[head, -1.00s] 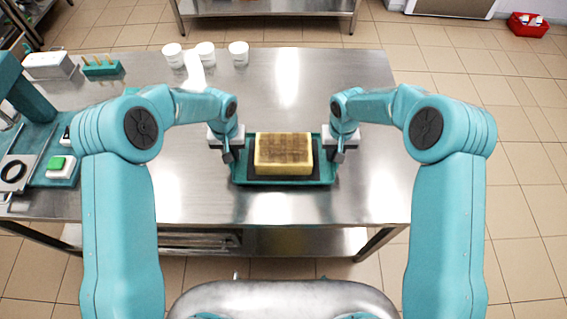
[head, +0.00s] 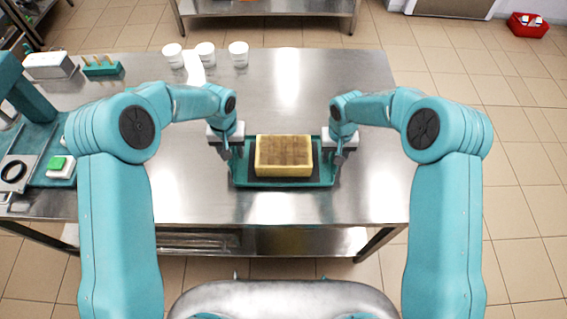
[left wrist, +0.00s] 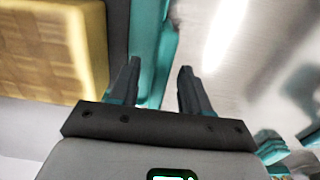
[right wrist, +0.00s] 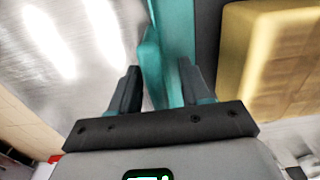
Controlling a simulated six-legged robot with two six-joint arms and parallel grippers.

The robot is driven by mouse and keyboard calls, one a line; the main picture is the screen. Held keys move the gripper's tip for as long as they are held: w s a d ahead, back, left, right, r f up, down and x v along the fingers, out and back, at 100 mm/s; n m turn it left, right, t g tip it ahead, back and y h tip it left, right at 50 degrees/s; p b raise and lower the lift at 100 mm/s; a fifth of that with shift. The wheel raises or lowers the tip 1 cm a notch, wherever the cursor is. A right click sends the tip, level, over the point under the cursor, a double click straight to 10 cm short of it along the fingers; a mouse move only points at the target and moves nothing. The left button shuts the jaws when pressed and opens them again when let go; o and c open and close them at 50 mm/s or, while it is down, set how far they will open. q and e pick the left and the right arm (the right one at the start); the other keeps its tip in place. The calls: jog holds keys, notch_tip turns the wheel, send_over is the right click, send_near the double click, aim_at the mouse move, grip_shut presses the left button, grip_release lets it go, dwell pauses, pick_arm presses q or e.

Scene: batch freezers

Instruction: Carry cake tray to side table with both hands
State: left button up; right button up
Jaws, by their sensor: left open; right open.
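The cake tray (head: 283,185) is teal with a dark inside and sits on the steel table. A yellow block cake with a browned top (head: 283,151) lies in it. My left gripper (head: 227,153) is open at the tray's left rim; in the left wrist view its fingers (left wrist: 157,85) point down with the teal rim (left wrist: 147,50) near one finger. My right gripper (head: 339,157) is open at the right rim; in the right wrist view its fingers (right wrist: 158,85) stand on either side of the teal rim (right wrist: 172,45). I cannot tell whether either touches it.
The steel table (head: 375,200) is clear around the tray. Three white tubs (head: 206,54) stand at its back left. A teal machine with a green button (head: 57,163) is at the left edge. Tiled floor is open to the right, with a red bin (head: 528,25) far off.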

pick_arm(q)
notch_tip(320, 180, up, 9)
jog(key=shift+r, duration=0.3)
pick_arm(e)
jog(key=shift+r, duration=0.3)
notch_tip(320, 180, up, 12)
jog(key=shift+f, duration=0.25)
pick_arm(q)
jog(key=shift+s, duration=0.1)
pick_arm(e)
jog(key=shift+s+f, duration=0.1)
jog(key=shift+s, duration=0.1)
